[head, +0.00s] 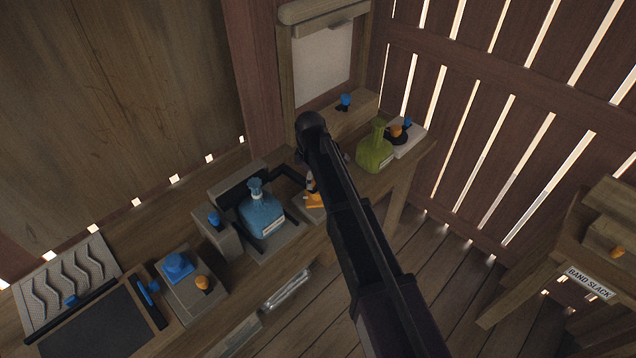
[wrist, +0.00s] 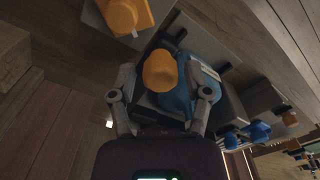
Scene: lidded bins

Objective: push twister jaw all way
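A blue tied bag (head: 262,208) sits in a grey station (head: 222,238) with black arms on the workbench in the head view. It also shows in the wrist view (wrist: 203,92), partly behind an orange knob (wrist: 160,70). I cannot tell for sure which part is the twister jaw; the orange knob and the black arm (head: 288,174) belong to this area. My gripper (wrist: 160,92) has its two fingers spread, with the knob in line between the tips and no clear contact. In the head view my arm hides most of the gripper and the station's right end.
A green bag (head: 374,152) stands further right on the bench beside a white block with an orange knob (head: 397,131). A grey box with a blue button (head: 178,266) and a dark tray (head: 112,318) are at left. A labelled side table (head: 590,284) stands at right.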

